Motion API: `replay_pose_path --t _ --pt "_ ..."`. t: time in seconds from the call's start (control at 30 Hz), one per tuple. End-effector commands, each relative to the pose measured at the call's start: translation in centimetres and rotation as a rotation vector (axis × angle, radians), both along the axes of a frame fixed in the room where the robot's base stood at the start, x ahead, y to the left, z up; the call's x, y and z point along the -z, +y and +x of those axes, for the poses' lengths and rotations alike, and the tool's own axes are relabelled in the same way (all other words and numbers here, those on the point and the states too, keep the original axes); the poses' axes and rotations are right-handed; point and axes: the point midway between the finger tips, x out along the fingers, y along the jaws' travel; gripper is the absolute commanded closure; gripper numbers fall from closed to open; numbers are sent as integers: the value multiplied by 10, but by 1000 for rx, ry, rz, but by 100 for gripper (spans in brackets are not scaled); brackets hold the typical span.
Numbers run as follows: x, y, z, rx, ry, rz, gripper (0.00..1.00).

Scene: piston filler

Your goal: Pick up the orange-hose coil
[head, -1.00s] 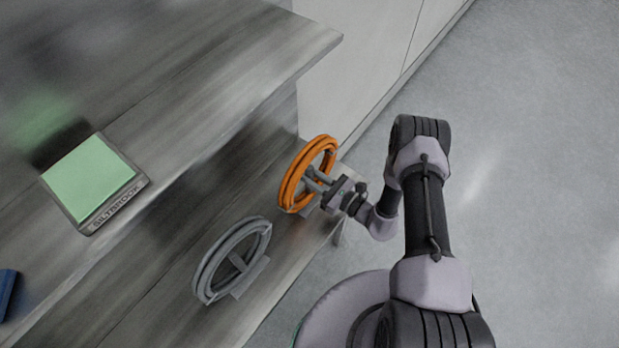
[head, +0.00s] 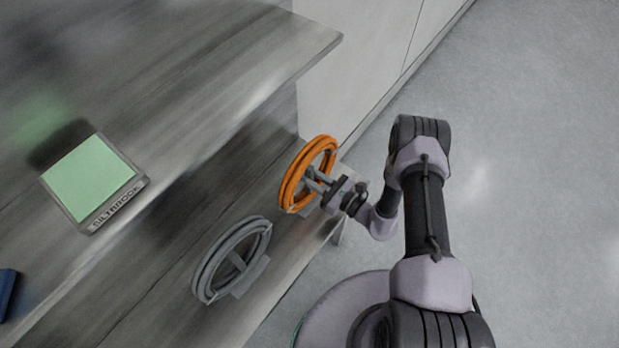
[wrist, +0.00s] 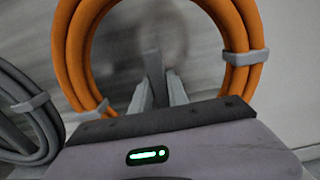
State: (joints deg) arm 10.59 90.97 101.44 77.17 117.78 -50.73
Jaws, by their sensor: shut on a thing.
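The orange-hose coil (head: 290,188) stands upright on the grey lower shelf in the head view. In the wrist view its ring (wrist: 75,50) fills the upper part, with grey clips (wrist: 246,58) around the hose. My gripper (head: 314,180) reaches into the ring from the right. In the wrist view its fingers (wrist: 158,92) are shut on the grey bar (wrist: 153,72) in the middle of the coil. Whether the coil's base still touches the shelf is hard to tell.
A grey coil (head: 232,260) stands close by on the same lower shelf (head: 180,295); its hose (wrist: 28,110) shows at the left in the wrist view. The upper worktop (head: 170,70) overhangs behind, with a green-topped SILTBROOK block (head: 90,180). Open floor (head: 540,180) lies to the right.

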Motion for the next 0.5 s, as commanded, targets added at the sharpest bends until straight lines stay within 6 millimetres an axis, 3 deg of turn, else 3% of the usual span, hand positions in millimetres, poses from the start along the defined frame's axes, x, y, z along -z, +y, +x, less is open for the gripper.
replay_pose_path --t 0.4,0.5 --pt "1 0 -1 0 1 0 100" --pt "-8 0 0 0 1 0 100"
